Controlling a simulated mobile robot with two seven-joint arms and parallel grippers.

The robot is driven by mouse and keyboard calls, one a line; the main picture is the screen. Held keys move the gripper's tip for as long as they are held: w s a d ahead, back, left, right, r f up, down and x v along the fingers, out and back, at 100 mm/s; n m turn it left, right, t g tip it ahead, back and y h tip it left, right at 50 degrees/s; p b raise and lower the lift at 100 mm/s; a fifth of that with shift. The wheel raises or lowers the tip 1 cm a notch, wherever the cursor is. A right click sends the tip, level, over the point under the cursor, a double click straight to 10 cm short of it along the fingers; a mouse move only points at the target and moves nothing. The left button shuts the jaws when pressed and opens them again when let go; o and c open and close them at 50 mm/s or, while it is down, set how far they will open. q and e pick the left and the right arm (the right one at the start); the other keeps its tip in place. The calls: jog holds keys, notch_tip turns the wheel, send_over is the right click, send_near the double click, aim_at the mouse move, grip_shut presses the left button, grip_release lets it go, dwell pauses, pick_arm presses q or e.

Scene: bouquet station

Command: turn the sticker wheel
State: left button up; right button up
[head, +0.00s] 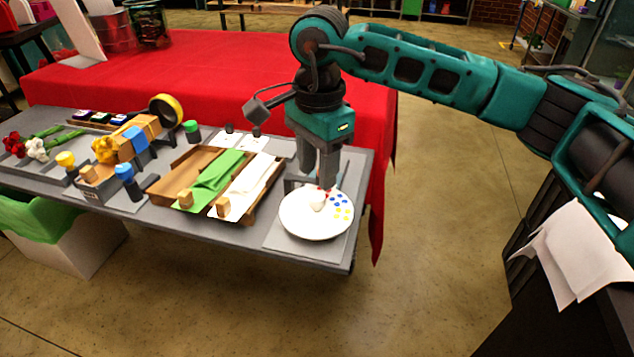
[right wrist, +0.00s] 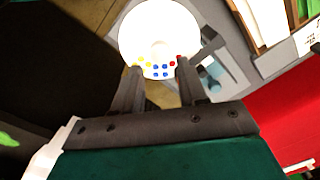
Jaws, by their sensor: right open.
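The sticker wheel (head: 312,222) is a white round disc at the right end of the grey table. Red, blue and yellow dots sit on part of its face, and a small pale knob stands near its middle. My right gripper (head: 320,182) points down over the wheel's back edge, with its fingers apart and nothing between them. In the right wrist view the wheel (right wrist: 150,28) lies beyond the open fingertips (right wrist: 158,66), with its dots near them. I cannot tell whether a fingertip touches the wheel. The fingers hide part of its back edge. My left gripper is not in view.
Left of the wheel is a wooden tray (head: 166,188) with green and white sheets. Farther left are a tape roll (head: 166,108), small bottles and flowers (head: 36,148). A red-covered table (head: 220,65) stands behind. The floor in front is clear.

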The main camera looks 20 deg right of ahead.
aim_at(318, 196)
notch_tip(318, 196, up, 8)
jog(key=shift+f, duration=0.15)
jog(key=shift+s, duration=0.1)
dwell(0.4)
